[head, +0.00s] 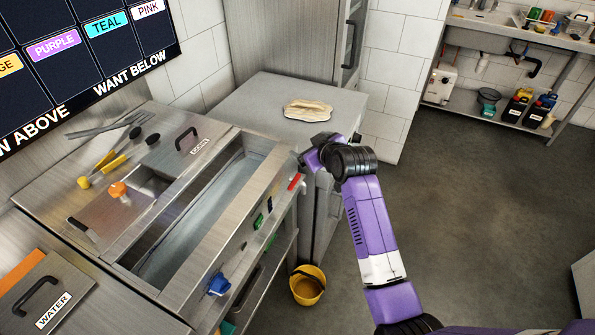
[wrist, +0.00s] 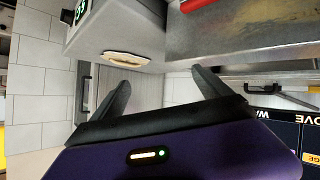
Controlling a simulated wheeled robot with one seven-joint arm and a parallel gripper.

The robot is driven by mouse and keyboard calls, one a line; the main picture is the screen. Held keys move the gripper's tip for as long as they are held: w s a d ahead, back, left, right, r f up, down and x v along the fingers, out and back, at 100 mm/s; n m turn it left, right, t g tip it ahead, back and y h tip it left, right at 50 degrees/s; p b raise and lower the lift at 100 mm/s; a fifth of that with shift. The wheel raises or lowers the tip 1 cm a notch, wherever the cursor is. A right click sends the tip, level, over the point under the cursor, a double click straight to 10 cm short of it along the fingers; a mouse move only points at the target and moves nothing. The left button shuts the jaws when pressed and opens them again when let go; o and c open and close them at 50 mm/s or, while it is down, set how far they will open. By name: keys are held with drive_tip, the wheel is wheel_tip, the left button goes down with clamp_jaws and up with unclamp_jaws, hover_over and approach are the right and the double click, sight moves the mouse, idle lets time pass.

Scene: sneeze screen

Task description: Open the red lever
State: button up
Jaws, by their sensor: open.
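The red lever (head: 296,181) is a small red handle on the front face of the steel counter, near its right end in the head view. In the wrist view a red bar (wrist: 198,4), which looks like the same lever, is cut off by the top edge. My gripper (wrist: 160,78) has its two dark fingers spread apart with nothing between them. In the head view my purple arm reaches from the lower right, and its wrist end is just up and right of the red lever. My fingertips are hard to make out there, and I see no contact with the lever.
Green (head: 258,221) and blue (head: 219,284) parts sit on the same counter front. A yellow bucket (head: 308,286) stands on the floor below. The floor (head: 460,220) to the right is open.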

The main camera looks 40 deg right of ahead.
drive_tip(key=w+d+r+g+y, duration=0.1)
drive_tip(key=w+d+r, duration=0.1)
drive_tip(key=n+g+y+p, duration=0.1)
drive_tip(key=n+g+y, duration=0.4)
drive_tip(key=g+y, duration=0.1)
approach(295, 180)
drive_tip(key=p+x, duration=0.1)
drive_tip(key=x, duration=0.6)
drive_tip(key=shift+w+a+f, duration=0.1)
drive_tip(key=shift+a+f, duration=0.05)
drive_tip(key=shift+f, duration=0.15)
drive_tip(key=shift+c, duration=0.5)
drive_tip(key=c, duration=1.3)
drive_tip(key=shift+o, duration=0.2)
drive_tip(key=shift+n, duration=0.3)
